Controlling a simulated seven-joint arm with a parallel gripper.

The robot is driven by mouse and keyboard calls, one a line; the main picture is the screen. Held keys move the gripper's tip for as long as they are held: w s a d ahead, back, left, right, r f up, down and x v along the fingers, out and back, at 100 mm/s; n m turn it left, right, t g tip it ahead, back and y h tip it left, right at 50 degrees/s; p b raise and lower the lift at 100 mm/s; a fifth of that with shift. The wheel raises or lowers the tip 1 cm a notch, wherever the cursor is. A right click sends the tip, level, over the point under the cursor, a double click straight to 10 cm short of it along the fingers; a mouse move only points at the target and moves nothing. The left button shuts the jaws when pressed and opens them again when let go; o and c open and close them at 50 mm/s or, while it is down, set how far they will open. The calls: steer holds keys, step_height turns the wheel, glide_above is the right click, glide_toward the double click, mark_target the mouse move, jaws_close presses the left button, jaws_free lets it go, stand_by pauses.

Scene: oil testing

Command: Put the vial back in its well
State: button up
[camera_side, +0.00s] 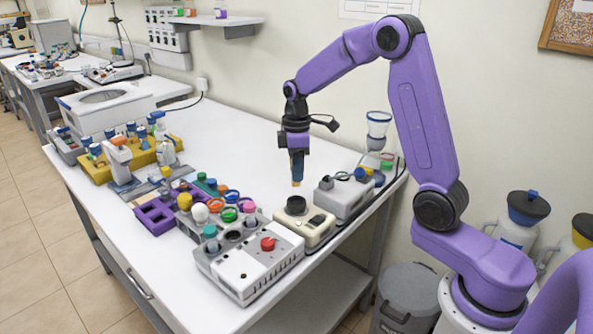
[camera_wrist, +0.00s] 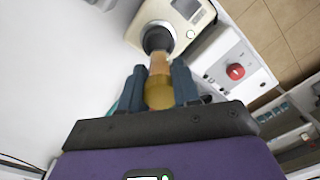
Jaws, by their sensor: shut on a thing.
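My gripper (camera_side: 297,168) is shut on a vial and points straight down. The vial (camera_side: 296,183) has an amber-tan body, and its yellow cap (camera_wrist: 159,94) sits between the fingers in the wrist view. The vial hangs upright above the black round cup (camera_side: 296,205) of a small cream mixer (camera_side: 305,229), seemingly apart from it in the side view. In the wrist view its lower end overlaps the cup (camera_wrist: 159,40). Left of the mixer, a grey-white block with a red knob (camera_side: 268,244) has dark wells and several colour-capped vials along its back.
A purple rack (camera_side: 155,217) stands left of the block. A grey box device (camera_side: 344,199) is just right of the mixer. A yellow rack (camera_side: 95,171) with bottles is at the far left. The white table (camera_side: 235,150) is clear behind the mixer.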

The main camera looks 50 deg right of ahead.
step_height(320, 180, up, 5)
steer(key=shift+w+f, duration=0.1)
steer(key=w+a+n, duration=0.2)
steer(key=a+n, duration=0.1)
steer(key=a, duration=0.6)
steer(key=w+a+n, duration=0.2)
steer(key=a+n, duration=0.1)
steer(key=a, duration=0.7)
steer(key=shift+w+d+f, duration=0.1)
steer(key=shift+d+f, duration=0.05)
steer(key=shift+f, duration=2.4)
steer(key=shift+w+d+f, duration=0.1)
steer(key=shift+f, duration=2.45)
steer(key=shift+f, duration=1.65)
steer(key=o, duration=1.1)
